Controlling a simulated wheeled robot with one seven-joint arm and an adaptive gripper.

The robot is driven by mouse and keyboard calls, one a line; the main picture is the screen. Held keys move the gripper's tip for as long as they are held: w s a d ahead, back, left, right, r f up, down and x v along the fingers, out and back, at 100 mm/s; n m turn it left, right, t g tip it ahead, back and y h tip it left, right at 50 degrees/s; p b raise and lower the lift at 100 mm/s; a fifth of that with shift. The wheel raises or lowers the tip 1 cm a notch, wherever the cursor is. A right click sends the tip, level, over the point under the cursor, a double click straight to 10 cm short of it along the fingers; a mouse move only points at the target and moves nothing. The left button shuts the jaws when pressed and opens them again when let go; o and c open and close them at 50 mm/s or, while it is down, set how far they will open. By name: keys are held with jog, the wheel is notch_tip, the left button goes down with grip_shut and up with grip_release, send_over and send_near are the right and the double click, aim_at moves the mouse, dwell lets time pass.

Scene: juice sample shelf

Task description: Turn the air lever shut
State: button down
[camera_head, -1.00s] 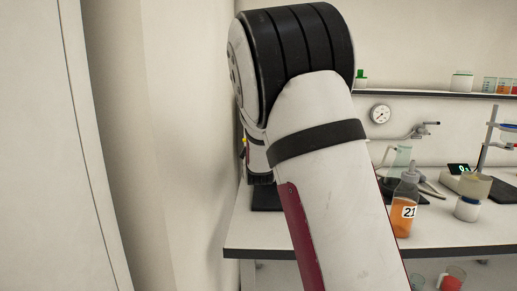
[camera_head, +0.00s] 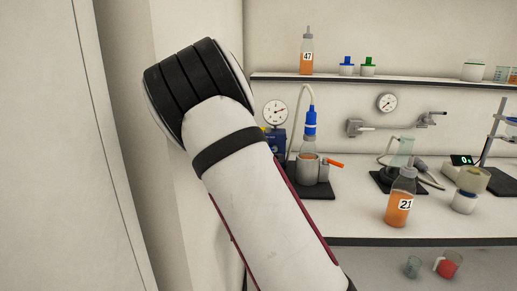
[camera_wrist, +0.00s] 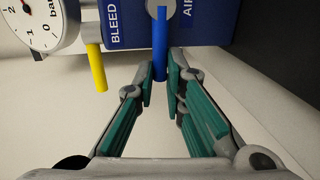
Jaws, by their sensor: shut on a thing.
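The blue air lever (camera_wrist: 160,42) shows in the wrist view as a straight blue rod beside the lettering "AIR", pointing down the picture. My gripper (camera_wrist: 162,78) is shut on it, with the green finger pads on either side of its lower end. The blue box (camera_wrist: 131,24) behind it reads "BLEED" and "AIR". A yellow lever (camera_wrist: 97,68) is on the "BLEED" side, left of my fingers and apart from them. In the head view the blue box (camera_head: 274,140) shows partly behind my arm, and my gripper is hidden.
A dial gauge (camera_wrist: 28,22) adjoins the box. Right of it in the head view stand a filling station (camera_head: 308,170) with a bottle and orange handle, and bottle 21 (camera_head: 400,208). A shelf (camera_head: 400,79) runs above; a wall is close on the left.

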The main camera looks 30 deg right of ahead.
dwell(0.3)
jog(key=c, duration=1.7)
grip_release()
jog(key=shift+o, duration=0.2)
jog(key=v, duration=1.2)
jog(key=shift+f, duration=0.1)
